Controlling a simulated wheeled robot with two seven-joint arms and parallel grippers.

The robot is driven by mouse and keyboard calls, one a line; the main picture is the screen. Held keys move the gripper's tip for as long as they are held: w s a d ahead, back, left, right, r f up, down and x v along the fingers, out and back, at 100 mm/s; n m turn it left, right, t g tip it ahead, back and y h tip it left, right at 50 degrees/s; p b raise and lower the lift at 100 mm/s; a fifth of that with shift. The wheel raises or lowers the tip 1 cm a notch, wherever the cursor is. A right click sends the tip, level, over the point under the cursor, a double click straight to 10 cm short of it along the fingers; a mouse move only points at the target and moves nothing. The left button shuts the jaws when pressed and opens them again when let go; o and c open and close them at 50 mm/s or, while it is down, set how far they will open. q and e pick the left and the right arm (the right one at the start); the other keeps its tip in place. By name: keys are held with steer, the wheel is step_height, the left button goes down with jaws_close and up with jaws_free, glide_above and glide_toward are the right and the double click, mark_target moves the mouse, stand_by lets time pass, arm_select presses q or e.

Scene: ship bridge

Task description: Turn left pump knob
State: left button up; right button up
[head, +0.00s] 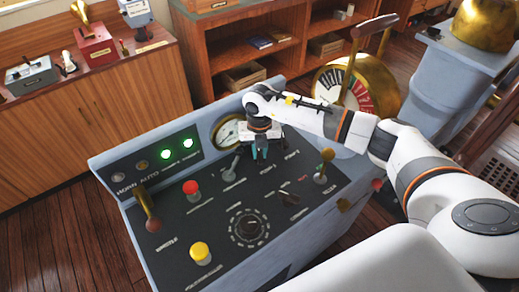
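The grey control console (150,250) stands in front of me with a dark sloping panel. My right gripper (260,152) points down over the panel's upper middle, just right of the round gauge. Its teal fingertips are close to the panel, above small white labels. The left pump knob is not clearly visible; the gripper may hide it. I cannot tell whether the fingers touch or enclose anything. A small dark knob (287,193) shows below and right of the gripper. My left gripper is not in view.
Close by are a round gauge (228,131), a grey lever (232,168), a red button (191,188), a yellow button (200,252), a large dial (248,226) and a brass-topped lever (324,165). A brass telegraph (385,88) stands behind my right arm.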

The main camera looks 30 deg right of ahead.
jaws_close()
steer(key=shift+f+n+b, duration=0.15)
steer(key=shift+n+b, duration=0.65)
steer(key=shift+b, duration=0.15)
steer(key=n+b, duration=0.4)
steer(key=shift+d, duration=0.2)
steer(key=n+b, duration=0.3)
steer(key=shift+n, duration=0.3)
steer(key=shift+d+n+b, duration=0.1)
steer(key=shift+n+b, duration=0.9)
steer(key=shift+n, duration=0.4)
steer(key=shift+r, duration=0.2)
steer(key=shift+w, duration=0.1)
